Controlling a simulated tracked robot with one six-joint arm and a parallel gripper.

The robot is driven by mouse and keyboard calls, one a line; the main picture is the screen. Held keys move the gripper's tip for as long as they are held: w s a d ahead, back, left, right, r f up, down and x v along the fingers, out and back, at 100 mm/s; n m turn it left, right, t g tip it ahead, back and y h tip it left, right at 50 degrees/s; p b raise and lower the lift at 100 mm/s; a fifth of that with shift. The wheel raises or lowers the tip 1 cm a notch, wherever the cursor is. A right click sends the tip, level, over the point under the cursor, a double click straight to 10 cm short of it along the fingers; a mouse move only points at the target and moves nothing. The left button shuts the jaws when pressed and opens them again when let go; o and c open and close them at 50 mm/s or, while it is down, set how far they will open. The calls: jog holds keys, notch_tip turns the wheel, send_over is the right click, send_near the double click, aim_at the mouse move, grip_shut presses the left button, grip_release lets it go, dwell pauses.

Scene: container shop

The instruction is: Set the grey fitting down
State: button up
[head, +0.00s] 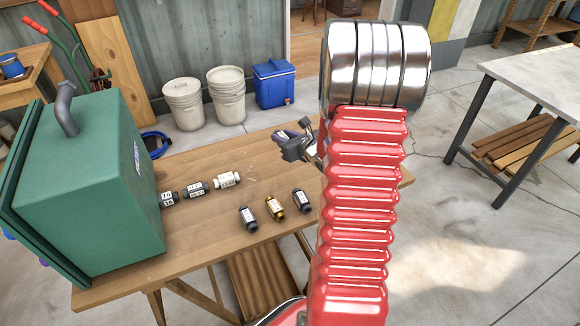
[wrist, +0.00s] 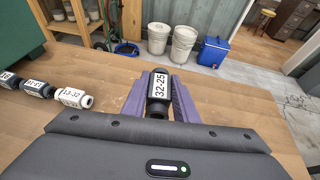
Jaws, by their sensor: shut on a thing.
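My gripper (wrist: 159,94) has its purple fingers shut on a dark grey fitting (wrist: 158,88) with a white label reading 32-25. In the wrist view the fitting lies lengthwise between the fingers, label facing the camera. In the head view my gripper (head: 284,136) is over the far right part of the wooden table (head: 262,168), partly behind my red arm.
A row of two dark fittings and a white fitting (head: 227,179) lies beside the green box (head: 90,185). Nearer lie a dark fitting (head: 248,219), a brass fitting (head: 275,208) and another dark fitting (head: 301,201). White buckets (head: 226,98) and a blue cooler (head: 274,86) stand behind the table.

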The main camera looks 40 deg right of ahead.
jog(key=s+d+f+m+h, duration=0.1)
jog(key=s+d, duration=0.4)
jog(key=d, duration=0.5)
jog(key=shift+s+f+h, duration=0.15)
jog(key=shift+f+h, duration=0.15)
jog(key=shift+a, duration=0.1)
jog(key=shift+f, duration=2.9)
jog(key=shift+f, duration=2.05)
jog(key=shift+f, duration=0.15)
jog(key=o, duration=1.1)
jog(key=shift+c, duration=0.2)
